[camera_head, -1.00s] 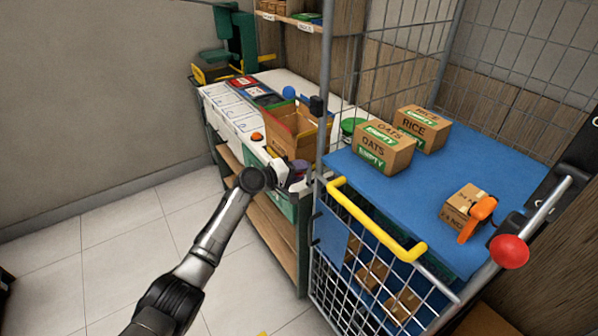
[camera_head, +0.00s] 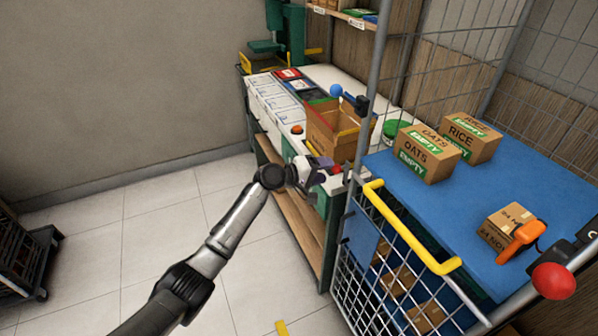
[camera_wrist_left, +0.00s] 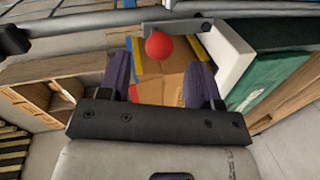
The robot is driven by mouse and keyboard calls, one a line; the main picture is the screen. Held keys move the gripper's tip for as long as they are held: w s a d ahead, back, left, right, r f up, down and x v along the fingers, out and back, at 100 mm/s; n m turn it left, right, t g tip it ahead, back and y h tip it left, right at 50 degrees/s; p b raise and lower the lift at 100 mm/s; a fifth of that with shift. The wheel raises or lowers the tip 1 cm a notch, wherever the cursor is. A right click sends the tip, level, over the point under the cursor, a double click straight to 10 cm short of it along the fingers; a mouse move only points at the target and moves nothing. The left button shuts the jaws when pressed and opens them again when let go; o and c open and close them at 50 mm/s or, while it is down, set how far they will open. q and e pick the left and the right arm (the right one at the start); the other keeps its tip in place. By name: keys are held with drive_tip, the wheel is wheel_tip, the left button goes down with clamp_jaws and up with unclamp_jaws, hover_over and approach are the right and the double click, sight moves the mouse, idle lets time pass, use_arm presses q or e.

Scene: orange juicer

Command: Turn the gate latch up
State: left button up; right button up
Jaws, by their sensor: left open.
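A round red knob (camera_head: 335,169) shows beside the near-left post of the wire cage cart, just past my left gripper. In the left wrist view the red knob (camera_wrist_left: 159,45) appears between the ends of the two purple fingers; I cannot tell if they touch it. My left gripper (camera_head: 324,165) is open. A dark fitting (camera_head: 361,103) with a blue ball (camera_head: 336,90) shows higher at the same post. Another red ball (camera_head: 552,281) is at the cart's right side. I cannot tell for sure which is the gate latch. My right gripper is not in view.
The cart has a yellow handle (camera_head: 412,232) and a blue shelf (camera_head: 480,250) with an oats box (camera_head: 428,155), a rice box (camera_head: 470,140) and a smaller carton. An open cardboard box (camera_head: 335,130) stands on the bench behind my gripper.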

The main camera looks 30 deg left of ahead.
use_arm(q)
drive_tip(key=v, duration=0.9)
drive_tip(key=shift+p, duration=0.4)
